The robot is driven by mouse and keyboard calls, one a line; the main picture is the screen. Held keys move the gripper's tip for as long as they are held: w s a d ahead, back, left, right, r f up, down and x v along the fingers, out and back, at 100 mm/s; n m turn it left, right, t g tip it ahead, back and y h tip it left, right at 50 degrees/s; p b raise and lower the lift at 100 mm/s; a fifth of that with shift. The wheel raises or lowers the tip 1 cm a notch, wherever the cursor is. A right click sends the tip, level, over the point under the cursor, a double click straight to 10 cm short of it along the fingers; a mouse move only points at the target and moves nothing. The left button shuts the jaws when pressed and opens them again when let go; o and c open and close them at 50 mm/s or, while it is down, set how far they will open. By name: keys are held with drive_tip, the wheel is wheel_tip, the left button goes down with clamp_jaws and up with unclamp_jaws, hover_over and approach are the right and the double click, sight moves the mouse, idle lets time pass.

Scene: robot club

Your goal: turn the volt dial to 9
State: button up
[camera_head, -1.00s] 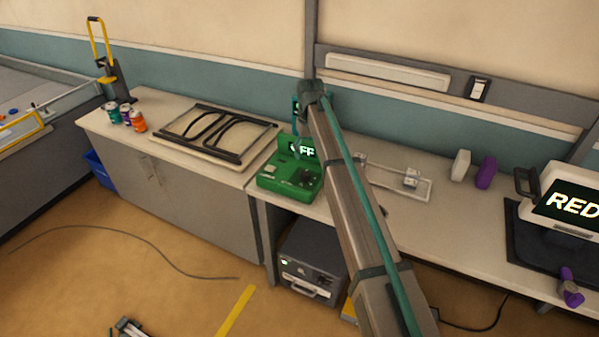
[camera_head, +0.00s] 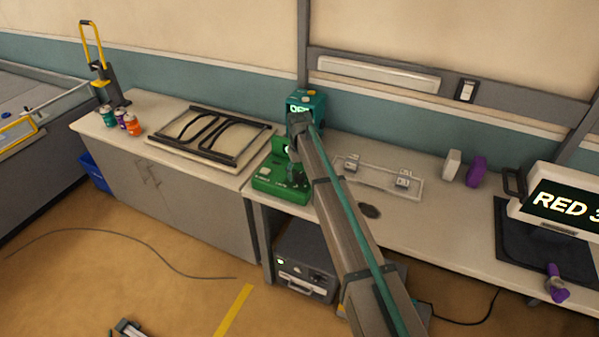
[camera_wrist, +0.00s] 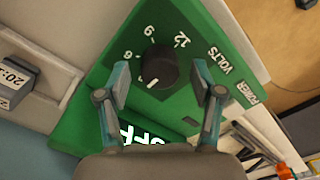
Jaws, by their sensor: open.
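The green power box (camera_head: 277,188) sits on the bench in the head view, partly hidden by my arm. In the wrist view its green face (camera_wrist: 185,30) carries a round black volt dial (camera_wrist: 157,66) with a white pointer mark. The mark is on the dial's lower side in the picture, away from the 9. The labels 6, 9, 12, VOLTS and POWER show, and the lit display reads OFF, partly covered. My gripper (camera_wrist: 160,84) is open, with one finger on each side of the dial and gaps between.
A teal box (camera_head: 305,103) with a lit display stands behind the green box. A clear tray (camera_head: 376,178) with small weights lies to the right. A black-framed panel (camera_head: 210,137) lies left. A RED display (camera_head: 563,205) stands far right.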

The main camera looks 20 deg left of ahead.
drive_tip(key=c, duration=1.1)
drive_tip(key=shift+c, duration=0.2)
drive_tip(key=shift+f+m, duration=0.1)
drive_tip(key=shift+m, duration=0.3)
drive_tip(key=m+b, duration=0.2)
drive_tip(key=m, duration=0.3)
drive_tip(key=m+b, duration=0.2)
drive_tip(key=m, duration=0.4)
drive_tip(key=shift+m, duration=0.3)
drive_tip(key=m+b, duration=0.1)
drive_tip(key=m, duration=1)
drive_tip(key=shift+b, duration=0.35)
drive_tip(key=shift+m, duration=0.3)
